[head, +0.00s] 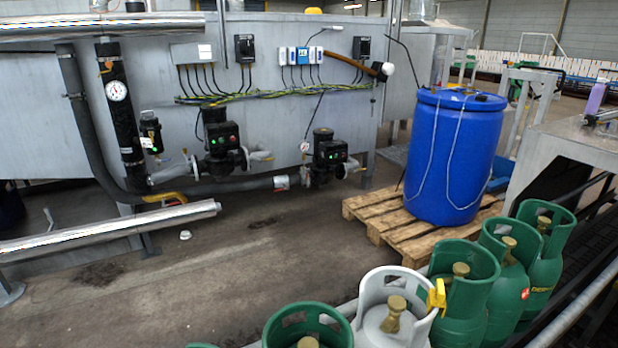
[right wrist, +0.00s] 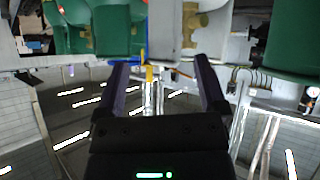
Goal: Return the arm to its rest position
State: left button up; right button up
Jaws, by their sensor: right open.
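My right gripper (right wrist: 160,66) shows in the right wrist view with its two dark fingers apart. Nothing is gripped between them. A white cylinder (right wrist: 178,35) with a brass valve and a green cylinder (right wrist: 108,25) appear upside down beyond the fingertips. A small yellow piece (right wrist: 150,74) shows between the fingers. In the head view the white cylinder (head: 374,318) stands in a row of green cylinders (head: 485,270), with a yellow piece (head: 437,297) on its collar. Neither gripper shows in the head view.
A blue drum (head: 450,155) stands on a wooden pallet (head: 385,235) behind the row. A grey tank wall (head: 285,120) with pipes and pumps fills the left and back. A metal table (head: 565,145) is at the right. The floor (head: 200,275) at centre left is mostly clear.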

jog(key=s+a+n+g+y, duration=0.1)
jog(key=s+a+g, duration=0.2)
jog(key=s, duration=0.4)
jog(key=s+a+r+n+g+y, duration=0.1)
jog(key=s+a+g, duration=0.1)
jog(key=s+a, duration=0.3)
jog(key=s+a+n+g+y, duration=0.1)
jog(key=s+a+n+g, duration=0.15)
jog(key=s, duration=0.55)
jog(key=s+d+f+g, duration=0.1)
jog(key=s+f, duration=0.1)
jog(key=f, duration=0.8)
jog(key=s+d+f+g, duration=0.1)
jog(key=s+f, duration=0.1)
jog(key=f, duration=0.7)
jog(key=s+d+f, duration=0.1)
jog(key=s+f, duration=0.3)
jog(key=s, duration=0.2)
jog(key=s+d+f+g, duration=0.1)
jog(key=s+d+f, duration=0.1)
jog(key=s+f, duration=0.3)
jog(key=shift+s+d, duration=0.2)
jog(key=shift+s, duration=1)
